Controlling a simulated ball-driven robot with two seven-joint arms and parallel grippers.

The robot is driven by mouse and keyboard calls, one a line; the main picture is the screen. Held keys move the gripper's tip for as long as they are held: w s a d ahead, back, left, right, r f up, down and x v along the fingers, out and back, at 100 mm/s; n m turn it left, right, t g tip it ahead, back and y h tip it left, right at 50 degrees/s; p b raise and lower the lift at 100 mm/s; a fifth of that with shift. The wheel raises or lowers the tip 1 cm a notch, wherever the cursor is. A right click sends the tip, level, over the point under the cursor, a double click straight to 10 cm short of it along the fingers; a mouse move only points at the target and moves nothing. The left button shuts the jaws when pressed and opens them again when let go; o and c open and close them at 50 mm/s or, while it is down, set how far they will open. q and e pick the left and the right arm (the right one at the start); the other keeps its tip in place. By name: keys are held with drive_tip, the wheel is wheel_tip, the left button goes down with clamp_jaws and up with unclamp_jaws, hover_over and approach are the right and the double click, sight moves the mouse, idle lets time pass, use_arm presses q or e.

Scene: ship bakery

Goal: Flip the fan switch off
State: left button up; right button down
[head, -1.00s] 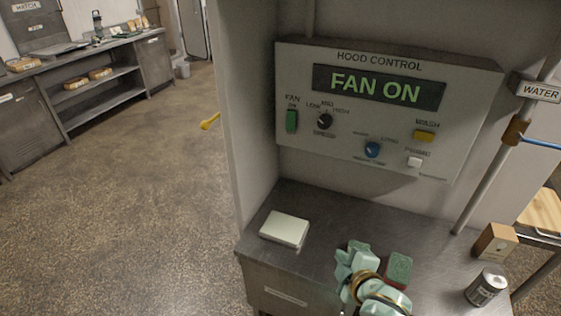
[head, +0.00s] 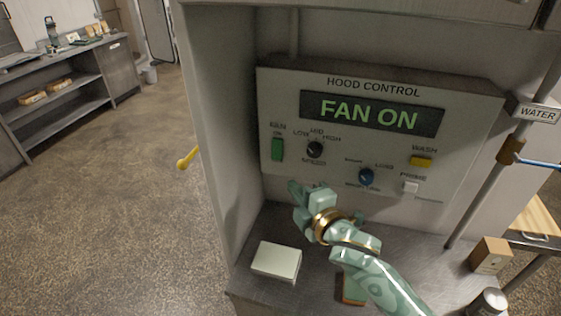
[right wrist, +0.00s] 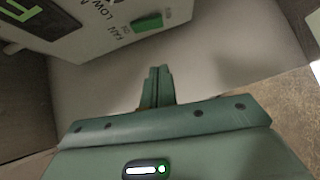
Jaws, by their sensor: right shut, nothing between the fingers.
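The green fan switch (head: 277,149) is on the left side of the hood control panel (head: 470,130), under the label FAN ON. The panel's display (head: 370,114) reads FAN ON in green. The switch also shows near the top of the right wrist view (right wrist: 147,22). My right gripper (head: 294,188) is shut and empty, below and slightly right of the switch and apart from it. Its closed fingers (right wrist: 158,84) point toward the wall below the panel in the right wrist view. My left gripper is not in view.
The panel also has a black speed knob (head: 315,149), a blue knob (head: 366,176), a yellow wash button (head: 421,161) and a white button (head: 410,187). A pale box (head: 276,260) lies on the metal counter (head: 232,283) below. A small brown box (head: 490,255) and a can (head: 489,302) stand at right.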

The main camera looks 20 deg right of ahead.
approach(276, 156)
drive_tip(key=w+a, duration=0.2)
drive_tip(key=a, duration=0.2)
drive_tip(key=w, duration=0.1)
drive_tip(key=w+d, duration=0.2)
drive_tip(key=w, duration=0.1)
drive_tip(key=shift+d+f, duration=0.2)
drive_tip(key=shift+f, duration=0.05)
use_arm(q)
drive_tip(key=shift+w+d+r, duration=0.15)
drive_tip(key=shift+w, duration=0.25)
use_arm(e)
drive_tip(key=shift+w+d+f+t+b, duration=0.25)
drive_tip(key=shift+f+b, duration=0.25)
drive_tip(key=shift+b, duration=0.55)
drive_tip(key=shift+a+r+p, duration=0.1)
drive_tip(key=shift+r+p, duration=0.3)
drive_tip(key=shift+p, duration=0.05)
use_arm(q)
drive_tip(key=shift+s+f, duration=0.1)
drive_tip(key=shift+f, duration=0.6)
use_arm(e)
drive_tip(key=shift+f, duration=0.1)
